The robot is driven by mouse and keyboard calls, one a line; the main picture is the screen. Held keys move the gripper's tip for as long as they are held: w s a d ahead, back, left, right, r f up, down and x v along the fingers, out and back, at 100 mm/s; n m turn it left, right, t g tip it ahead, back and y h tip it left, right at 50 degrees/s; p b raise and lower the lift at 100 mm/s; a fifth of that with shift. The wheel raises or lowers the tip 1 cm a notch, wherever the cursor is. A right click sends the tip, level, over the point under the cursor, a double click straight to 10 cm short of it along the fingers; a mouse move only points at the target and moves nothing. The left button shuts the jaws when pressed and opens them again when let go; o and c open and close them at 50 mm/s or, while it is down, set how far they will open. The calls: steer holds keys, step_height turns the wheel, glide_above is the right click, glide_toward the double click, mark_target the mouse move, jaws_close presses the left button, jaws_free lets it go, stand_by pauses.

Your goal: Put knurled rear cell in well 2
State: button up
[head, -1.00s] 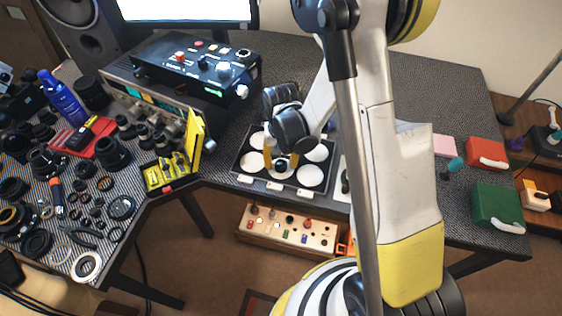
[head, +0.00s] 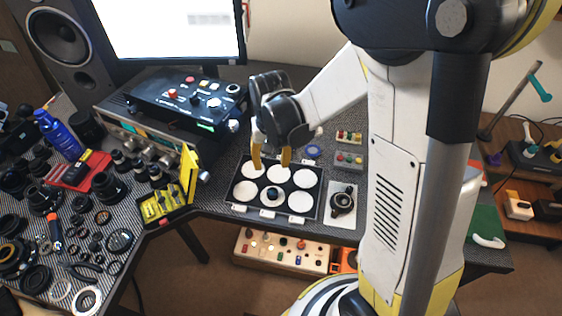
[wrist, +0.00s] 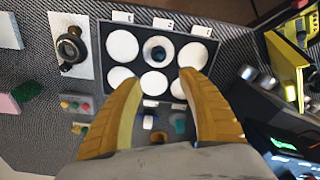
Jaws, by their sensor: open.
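The knurled rear cell appears to be the small dark ring-shaped part (head: 271,193) in the front middle white well of the black six-well tray (head: 236,207). It also shows in the wrist view (wrist: 156,50), with a bluish centre. The tray's front labels are too small to read surely. My gripper (head: 271,158) is open and empty, with yellow fingers above the tray's back row. In the wrist view my gripper (wrist: 162,84) has its fingers spread apart, clear of the dark part. The other wells look empty.
A black ring-shaped part (head: 342,203) sits on a white plate right of the tray. A yellow open case (head: 190,175) stands left of it. A control box (head: 185,97) stands behind to the left, and many lens parts cover the left table.

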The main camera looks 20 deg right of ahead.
steer(key=s+r+n+t, duration=0.3)
steer(key=s+r+t, duration=0.3)
steer(key=s+r, duration=0.6)
steer(key=shift+s+r+t, duration=0.3)
steer(key=shift+r, duration=2.05)
